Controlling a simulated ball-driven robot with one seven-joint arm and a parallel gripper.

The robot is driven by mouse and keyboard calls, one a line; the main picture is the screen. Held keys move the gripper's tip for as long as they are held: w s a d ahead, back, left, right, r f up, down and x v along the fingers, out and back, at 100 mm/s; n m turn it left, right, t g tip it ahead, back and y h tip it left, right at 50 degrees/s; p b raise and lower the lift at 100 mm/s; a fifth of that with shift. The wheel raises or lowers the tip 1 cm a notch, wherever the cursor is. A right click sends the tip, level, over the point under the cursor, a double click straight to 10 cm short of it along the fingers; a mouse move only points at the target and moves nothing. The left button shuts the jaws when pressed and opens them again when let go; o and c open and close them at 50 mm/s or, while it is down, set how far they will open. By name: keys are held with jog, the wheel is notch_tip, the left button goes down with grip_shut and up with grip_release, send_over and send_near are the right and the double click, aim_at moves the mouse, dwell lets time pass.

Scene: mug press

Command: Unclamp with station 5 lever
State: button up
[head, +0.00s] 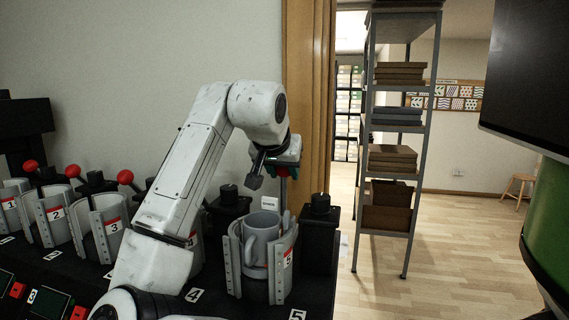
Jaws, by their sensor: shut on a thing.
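Station 5 (280,283) is a metal clamp sleeve with a red number label, in the lower middle of the head view. A grey mug (262,240) stands upright inside it, its handle and rim showing. My gripper (278,171) is above and just behind the mug, shut on the station 5 lever (284,190). A short grey piece of the lever shows below the fingers.
Stations 1 (12,203), 2 (55,222) and 3 (107,232) stand at left, with red-ball levers behind. My arm largely hides station 4. A black post (319,225) is right of station 5. A shelf rack (398,130) stands beyond the doorway.

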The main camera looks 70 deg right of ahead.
aim_at(283, 187)
jog(key=shift+a, duration=0.85)
jog(key=shift+s+a+f, duration=0.15)
jog(key=shift+a+f, duration=0.05)
jog(key=shift+a, duration=0.9)
jog(key=shift+a+f, duration=0.2)
jog(key=shift+a, duration=0.35)
jog(key=shift+a+f, duration=0.2)
jog(key=shift+a, duration=0.35)
jog(key=o, duration=0.7)
jog(key=shift+s, duration=0.1)
